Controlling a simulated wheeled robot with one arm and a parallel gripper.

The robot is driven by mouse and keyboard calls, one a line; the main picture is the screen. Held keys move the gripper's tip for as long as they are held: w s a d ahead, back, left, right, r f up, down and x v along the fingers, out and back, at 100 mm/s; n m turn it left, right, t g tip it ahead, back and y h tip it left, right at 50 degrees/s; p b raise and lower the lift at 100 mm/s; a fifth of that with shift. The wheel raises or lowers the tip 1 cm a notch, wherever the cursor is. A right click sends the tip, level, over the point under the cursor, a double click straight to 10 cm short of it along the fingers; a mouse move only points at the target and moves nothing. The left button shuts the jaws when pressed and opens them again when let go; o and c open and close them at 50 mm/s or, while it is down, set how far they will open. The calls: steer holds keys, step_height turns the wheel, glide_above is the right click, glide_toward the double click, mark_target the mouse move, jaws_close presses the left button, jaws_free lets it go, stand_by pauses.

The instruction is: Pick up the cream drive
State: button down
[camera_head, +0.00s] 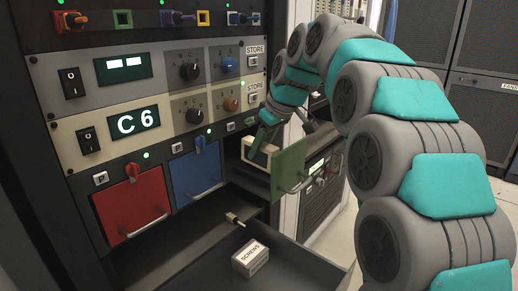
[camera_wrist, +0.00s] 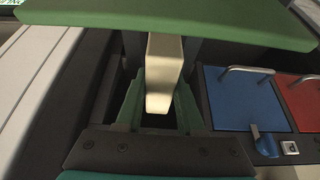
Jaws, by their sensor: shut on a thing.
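The cream drive (camera_head: 262,154) is a pale block just behind the pulled-out green front panel (camera_head: 291,168) at the right of the rack. In the wrist view the cream drive (camera_wrist: 164,70) reaches from under the green panel (camera_wrist: 170,18) down between my green fingers. My gripper (camera_head: 266,141) comes down on the drive from above and is shut on it. In the wrist view my gripper (camera_wrist: 160,105) has one finger on each side of the drive's end. I cannot tell whether the drive touches the panel or what lies under it.
A red panel (camera_head: 132,204) and a blue panel (camera_head: 196,172) are closed to the left. Below, an open dark drawer (camera_head: 205,265) holds a white SCREWS box (camera_head: 250,259) and a small connector (camera_head: 234,219). A display reading C6 (camera_head: 135,121) is above.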

steer(key=shift+s+d, duration=0.1)
steer(key=shift+s+d+t+y, duration=0.25)
steer(key=shift+t+y, duration=0.25)
steer(key=shift+y, duration=0.2)
steer(key=shift+s+d+f+y+b, duration=0.1)
steer(key=shift+d+y+b, duration=0.05)
steer(key=shift+y+b, duration=0.15)
steer(key=shift+t, duration=0.3)
steer(key=d+r, duration=0.1)
steer(key=r, duration=0.2)
steer(key=s+r, duration=0.1)
steer(key=r, duration=0.3)
steer(key=s+d+r, duration=0.1)
steer(key=r, duration=0.3)
steer(key=shift+d, duration=0.35)
steer(key=s+d+r+g+h+p, duration=0.1)
steer(key=s+d+g+h+p, duration=0.1)
steer(key=s+d, duration=1)
steer(key=shift+s+d+r+p, duration=0.35)
steer(key=shift+s+d+p, duration=0.05)
steer(key=shift+d, duration=1.85)
